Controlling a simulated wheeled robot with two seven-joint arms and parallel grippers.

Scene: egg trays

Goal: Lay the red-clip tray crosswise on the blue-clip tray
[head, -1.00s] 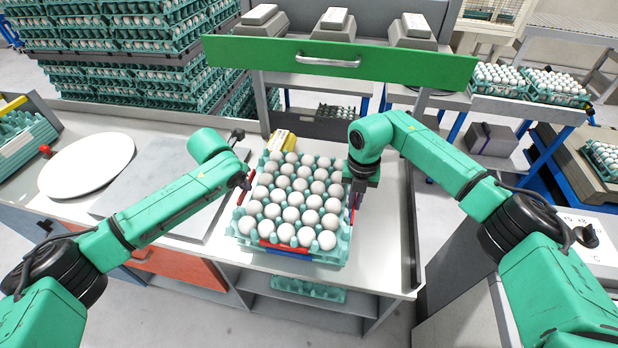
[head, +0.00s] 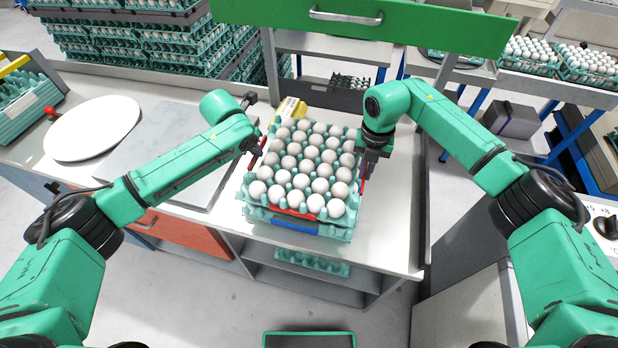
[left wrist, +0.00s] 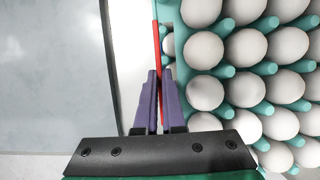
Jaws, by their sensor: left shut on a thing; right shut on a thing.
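The red-clip tray, a teal tray full of white eggs with a red clip (head: 293,212) on its front edge, sits over the blue-clip tray, whose blue clip (head: 295,227) shows just below. Both clips face the front, so the trays point the same way. Eggs or contents of the lower tray are hidden. My left gripper (head: 257,150) is shut on a red strip at the upper tray's left side; in the left wrist view its purple fingers (left wrist: 158,88) close on that strip (left wrist: 158,45). My right gripper (head: 369,172) is shut at the red strip on the right side.
A round white plate (head: 92,128) and a grey slab (head: 175,150) lie left of the trays. A yellow-and-white box (head: 290,110) stands behind them. A green drawer front (head: 360,25) is at the back. The bench is bare right of the trays.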

